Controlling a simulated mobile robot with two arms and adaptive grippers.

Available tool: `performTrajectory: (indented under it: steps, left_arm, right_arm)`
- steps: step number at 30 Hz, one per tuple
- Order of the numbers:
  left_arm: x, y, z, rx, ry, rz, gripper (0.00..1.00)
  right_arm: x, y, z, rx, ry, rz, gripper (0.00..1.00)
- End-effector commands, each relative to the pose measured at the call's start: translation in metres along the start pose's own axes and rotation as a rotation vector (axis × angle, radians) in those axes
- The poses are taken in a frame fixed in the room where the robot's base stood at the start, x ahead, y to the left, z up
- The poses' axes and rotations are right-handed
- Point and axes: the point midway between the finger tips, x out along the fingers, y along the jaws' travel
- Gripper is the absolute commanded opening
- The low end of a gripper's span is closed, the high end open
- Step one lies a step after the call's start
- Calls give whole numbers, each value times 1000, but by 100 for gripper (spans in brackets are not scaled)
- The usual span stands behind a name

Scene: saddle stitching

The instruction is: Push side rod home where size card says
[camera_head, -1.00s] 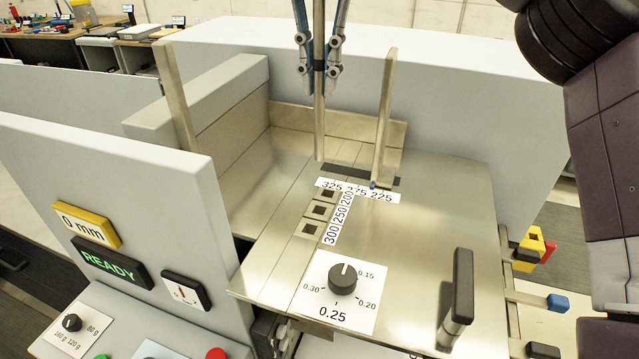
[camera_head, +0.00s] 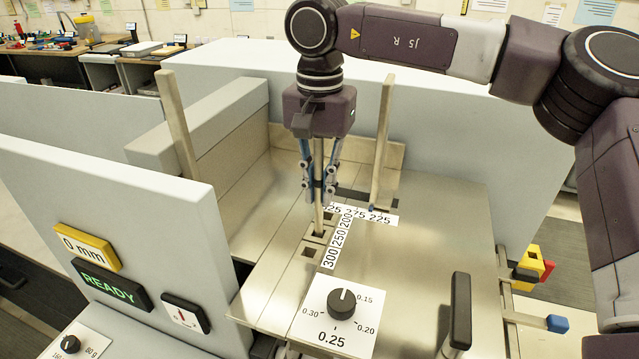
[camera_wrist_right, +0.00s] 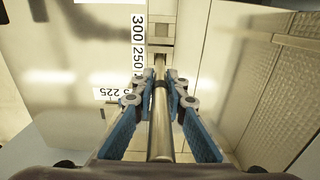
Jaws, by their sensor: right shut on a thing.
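My right gripper (camera_head: 319,192) is shut on the side rod (camera_head: 319,215), which hangs nearly upright below it. The rod's lower end appears over or at the middle socket, beside the 250 mark on the scale strip (camera_head: 337,240). I cannot tell whether it has entered. The 300 socket (camera_head: 310,252) in front is empty; the 200 socket is hidden behind rod and gripper. In the right wrist view the rod (camera_wrist_right: 161,130) runs between the blue fingers (camera_wrist_right: 161,88) toward the socket row. No size card is readable. My left gripper is out of view.
Two fixed-looking posts stand at left (camera_head: 178,125) and right (camera_head: 383,140) of the metal bed (camera_head: 430,220). A black handle (camera_head: 461,310) rises at right.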

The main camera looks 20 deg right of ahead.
Motion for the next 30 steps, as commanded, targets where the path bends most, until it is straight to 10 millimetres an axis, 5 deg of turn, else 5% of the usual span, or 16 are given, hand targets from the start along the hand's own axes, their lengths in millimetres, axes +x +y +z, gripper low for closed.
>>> performTrajectory:
  steps: [9,10,14,23,30]
  left_arm:
    - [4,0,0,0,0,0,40]
    - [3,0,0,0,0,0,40]
    - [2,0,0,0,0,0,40]
    - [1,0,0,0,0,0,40]
    - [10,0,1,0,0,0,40]
  right_arm:
    - [4,0,0,0,1,-1,0]
    - [3,0,0,0,1,0,16]
    - [3,0,0,0,1,0,30]
    - [1,0,0,0,1,0,30]
    - [-28,-1,-1,2,3,-4,30]
